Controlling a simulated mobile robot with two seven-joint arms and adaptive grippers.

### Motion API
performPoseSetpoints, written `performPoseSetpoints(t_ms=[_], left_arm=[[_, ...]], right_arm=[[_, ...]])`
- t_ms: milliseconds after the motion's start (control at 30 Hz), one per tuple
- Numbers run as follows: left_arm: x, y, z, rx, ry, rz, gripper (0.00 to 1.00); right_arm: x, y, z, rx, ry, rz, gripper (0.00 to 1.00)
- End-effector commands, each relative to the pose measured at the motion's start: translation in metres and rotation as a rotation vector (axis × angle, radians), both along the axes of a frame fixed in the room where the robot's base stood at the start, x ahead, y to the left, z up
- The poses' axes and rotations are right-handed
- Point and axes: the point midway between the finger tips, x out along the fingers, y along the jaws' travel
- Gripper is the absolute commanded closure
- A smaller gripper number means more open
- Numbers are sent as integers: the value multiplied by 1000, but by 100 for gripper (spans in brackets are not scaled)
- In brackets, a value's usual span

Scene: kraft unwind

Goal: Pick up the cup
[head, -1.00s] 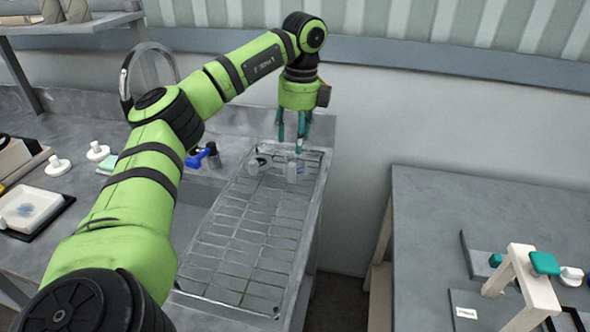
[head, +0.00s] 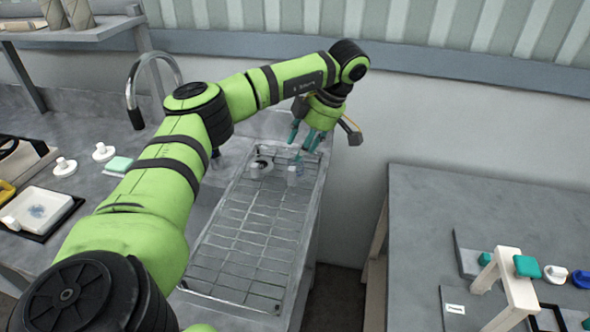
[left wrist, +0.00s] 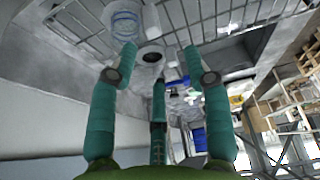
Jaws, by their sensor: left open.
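A small clear cup (head: 293,177) stands on the wire rack (head: 238,240) near its far end. It also shows at the top of the left wrist view, as a clear cup (left wrist: 125,26) with a bluish ring. My left gripper (head: 303,143), with teal fingers, is open and empty, tilted above the far end of the rack, close to the cup. In the left wrist view the open fingertips (left wrist: 157,58) point toward the rack, and the cup is beyond the left finger. My right gripper is not in view.
A tap (head: 134,90) stands behind the left counter. A wall is behind the rack. A grey table (head: 450,215) with a white stand (head: 508,285) is at the right.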

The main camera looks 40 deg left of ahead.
Motion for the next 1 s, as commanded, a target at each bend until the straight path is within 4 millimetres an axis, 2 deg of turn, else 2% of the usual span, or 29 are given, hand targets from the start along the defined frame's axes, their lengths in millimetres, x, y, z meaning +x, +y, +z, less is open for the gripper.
performPoseSetpoints(t_ms=[100,267,533,700,967,1000], left_arm=[[0,0,0,-5,33,-79,51],[-2,4,-12,-7,43,-97,51],[0,16,-44,-8,43,-95,51],[-3,22,-64,-8,40,-94,51],[-3,23,-68,-8,38,-94,51],[-3,23,-68,-8,38,-94,67]], right_arm=[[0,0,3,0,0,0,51],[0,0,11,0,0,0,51],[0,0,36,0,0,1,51],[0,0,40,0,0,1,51],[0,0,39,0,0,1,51],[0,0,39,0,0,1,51]])
